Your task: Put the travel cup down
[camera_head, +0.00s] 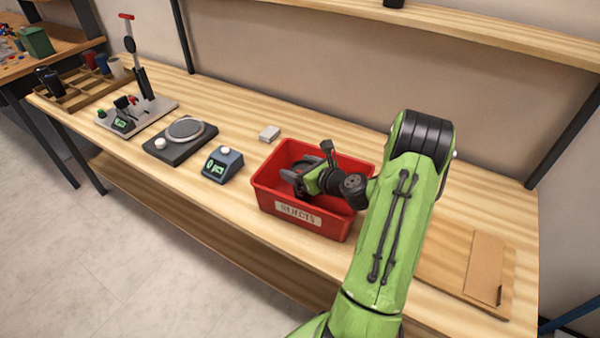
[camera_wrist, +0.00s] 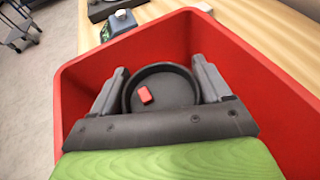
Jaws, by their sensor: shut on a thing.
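The travel cup is dark, with a round lid and a small red tab; I look down on its lid (camera_wrist: 165,90) in the wrist view. My gripper (camera_wrist: 160,72) is shut on the cup, with one grey finger on each side. They are inside the walls of a red bin (camera_wrist: 85,85), which is labelled REJECTS in the head view (camera_head: 335,227). There my gripper (camera_head: 303,178) points down into the bin and mostly hides the cup. I cannot tell whether the cup's base touches the bin floor.
A blue control box (camera_head: 222,165), a black device with a round plate (camera_head: 185,130) and a small pale block (camera_head: 269,133) stand left of and behind the bin. A wooden tray (camera_head: 75,97) with cups is at far left. A cardboard piece (camera_head: 485,265) lies at right.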

